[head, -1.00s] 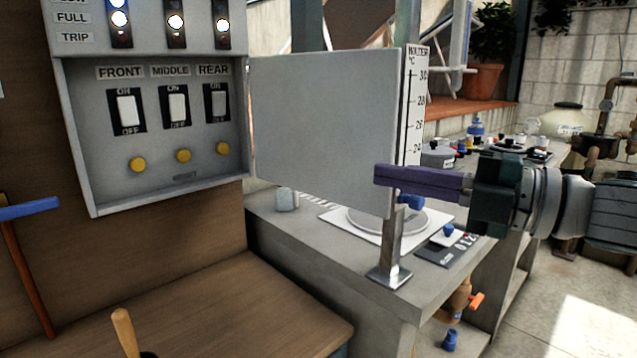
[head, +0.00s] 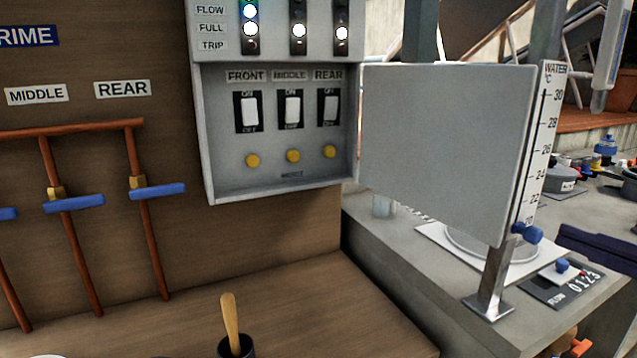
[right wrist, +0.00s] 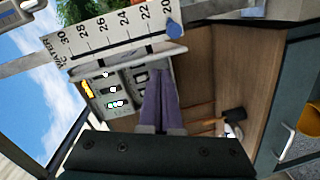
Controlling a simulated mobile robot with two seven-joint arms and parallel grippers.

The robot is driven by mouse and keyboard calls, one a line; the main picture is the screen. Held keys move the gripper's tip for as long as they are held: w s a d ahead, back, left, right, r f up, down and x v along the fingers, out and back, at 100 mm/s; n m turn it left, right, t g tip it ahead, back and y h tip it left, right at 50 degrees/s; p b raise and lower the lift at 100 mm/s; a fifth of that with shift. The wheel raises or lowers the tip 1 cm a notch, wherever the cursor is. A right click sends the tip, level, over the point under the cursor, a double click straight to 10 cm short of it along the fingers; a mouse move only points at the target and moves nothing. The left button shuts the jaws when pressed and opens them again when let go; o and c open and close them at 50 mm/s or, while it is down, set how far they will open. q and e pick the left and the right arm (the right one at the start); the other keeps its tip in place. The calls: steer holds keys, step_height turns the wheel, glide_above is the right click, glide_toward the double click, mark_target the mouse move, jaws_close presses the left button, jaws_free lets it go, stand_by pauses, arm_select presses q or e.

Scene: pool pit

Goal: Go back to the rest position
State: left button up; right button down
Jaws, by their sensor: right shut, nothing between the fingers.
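My right gripper (head: 566,234) shows only in part at the right edge of the head view, as dark purple fingers low over the grey counter. It is right of the open grey panel door (head: 448,150) and apart from it. In the right wrist view the purple fingers (right wrist: 159,78) are together and hold nothing. The switch panel (head: 200,130) shows beyond the fingertips in that view. My left gripper is in neither view now.
The water thermometer board (head: 552,110) stands beside the panel door. Pipes with blue valve handles (head: 157,190) are at the left. A wooden-handled tool stands in a dark cup (head: 236,345) on the brown bench. The grey counter (head: 410,250) carries a flow counter (head: 570,280).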

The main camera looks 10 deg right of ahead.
steer(key=s+a+f+m+g+h+p, duration=0.15)
steer(key=s+a+m+g+p, duration=0.25)
steer(key=s+a+m+g, duration=0.45)
steer(key=s+a+f+m+g+h+p, duration=0.15)
steer(key=s+a+m+g+p, duration=0.4)
steer(key=s, duration=0.55)
arm_select(q)
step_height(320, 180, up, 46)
steer(key=p, duration=3.5)
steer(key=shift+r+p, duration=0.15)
steer(key=shift+p, duration=0.2)
arm_select(e)
step_height(320, 180, up, 37)
steer(key=m+t, duration=0.1)
steer(key=shift+d+r+h, duration=0.15)
steer(key=shift+h, duration=0.25)
